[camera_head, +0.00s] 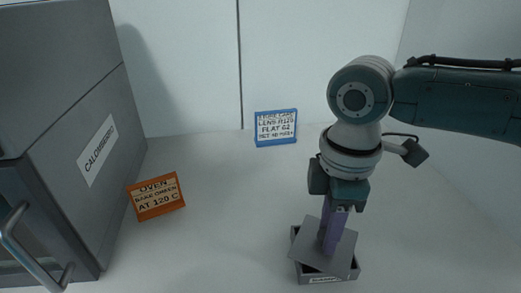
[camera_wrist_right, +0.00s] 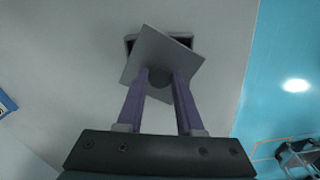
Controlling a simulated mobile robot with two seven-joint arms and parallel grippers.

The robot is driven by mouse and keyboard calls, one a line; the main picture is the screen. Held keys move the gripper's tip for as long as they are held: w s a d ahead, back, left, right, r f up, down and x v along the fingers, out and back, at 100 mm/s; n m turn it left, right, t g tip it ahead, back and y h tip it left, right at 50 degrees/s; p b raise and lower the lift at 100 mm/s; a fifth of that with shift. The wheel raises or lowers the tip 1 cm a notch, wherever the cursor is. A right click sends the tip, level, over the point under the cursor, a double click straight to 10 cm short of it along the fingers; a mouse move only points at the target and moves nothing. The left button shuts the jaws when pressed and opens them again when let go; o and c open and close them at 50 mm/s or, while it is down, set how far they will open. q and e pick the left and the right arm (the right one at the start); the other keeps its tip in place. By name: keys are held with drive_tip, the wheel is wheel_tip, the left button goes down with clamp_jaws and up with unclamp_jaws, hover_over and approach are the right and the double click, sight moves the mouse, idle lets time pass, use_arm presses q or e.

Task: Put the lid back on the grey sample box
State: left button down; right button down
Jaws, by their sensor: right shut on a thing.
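The grey sample box (camera_head: 352,272) stands on the table at the lower right of the head view, a pale label on its front. Its lid (camera_head: 313,256) is a flat grey plate above the box, turned at an angle to it, so part of the dark box opening shows around it. My right gripper (camera_head: 331,246) points down with its purple fingers shut on the lid's knob. In the right wrist view the fingers close on the round dark knob (camera_wrist_right: 159,77) of the lid (camera_wrist_right: 146,46), and the box (camera_wrist_right: 131,39) shows behind. I cannot tell whether lid and box touch. My left gripper is out of view.
A large grey oven (camera_head: 75,120) with a handle stands at the left. An orange sign (camera_head: 156,196) stands beside it, and a blue-framed sign (camera_head: 276,128) stands near the back wall.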

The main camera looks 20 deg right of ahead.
drive_tip(key=shift+c, duration=2.4)
unclamp_jaws()
drive_tip(key=o, duration=0.5)
drive_tip(key=shift+r, duration=0.1)
wheel_tip(320, 180, up, 7)
drive_tip(key=p, duration=0.8)
drive_tip(key=shift+c, duration=0.2)
